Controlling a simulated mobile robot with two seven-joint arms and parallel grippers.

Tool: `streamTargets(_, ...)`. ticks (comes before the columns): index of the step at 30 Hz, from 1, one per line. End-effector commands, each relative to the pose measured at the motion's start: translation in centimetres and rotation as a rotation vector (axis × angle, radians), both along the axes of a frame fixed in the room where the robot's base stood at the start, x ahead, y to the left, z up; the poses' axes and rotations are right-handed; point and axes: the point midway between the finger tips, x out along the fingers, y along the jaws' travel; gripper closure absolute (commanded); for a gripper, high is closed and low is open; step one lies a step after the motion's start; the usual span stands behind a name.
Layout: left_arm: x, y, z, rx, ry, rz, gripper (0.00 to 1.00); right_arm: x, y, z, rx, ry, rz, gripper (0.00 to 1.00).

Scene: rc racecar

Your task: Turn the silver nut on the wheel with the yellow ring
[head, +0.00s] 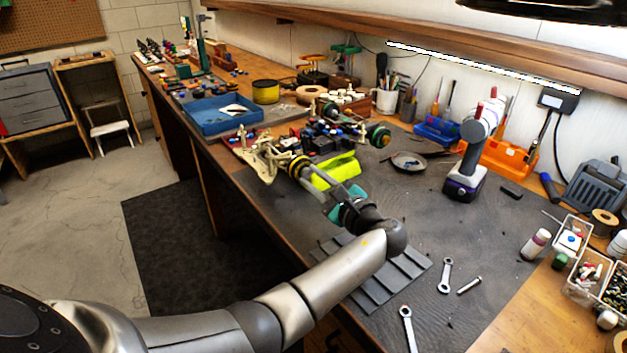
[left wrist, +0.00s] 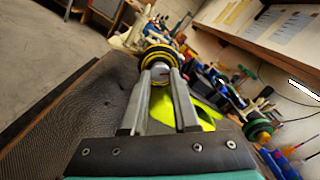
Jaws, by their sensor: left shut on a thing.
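The RC car (head: 325,138) sits on the dark bench mat. Its near wheel with the yellow ring (head: 297,164) faces my left arm. In the left wrist view this wheel (left wrist: 160,54) is straight ahead, with the silver nut (left wrist: 160,73) at its centre. My left gripper (head: 308,181) reaches the wheel from the front right. In the left wrist view its fingertips (left wrist: 160,76) are on either side of the nut, shut on it. The fingers partly hide the nut, and it is too small to make out in the head view. My right gripper is not in view.
A bright yellow-green part (head: 336,172) lies right beside my left fingers. Another wheel (head: 379,135) sticks out at the car's right. A cordless drill (head: 466,175), a small dish (head: 408,161) and wrenches (head: 445,275) are on the mat. A blue tray (head: 222,119) stands behind left.

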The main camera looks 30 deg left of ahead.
Motion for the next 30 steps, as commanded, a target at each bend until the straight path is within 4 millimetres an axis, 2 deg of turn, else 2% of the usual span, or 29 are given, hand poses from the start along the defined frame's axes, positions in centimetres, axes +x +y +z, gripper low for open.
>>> streamTargets(19,0.1,-0.1,-0.1,-0.23,-0.556,0.001,1.0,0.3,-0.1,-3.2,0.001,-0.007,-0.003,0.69)
streamTargets(30,0.1,0.0,0.1,-0.315,-0.762,0.001,1.0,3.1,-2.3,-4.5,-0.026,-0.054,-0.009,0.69)
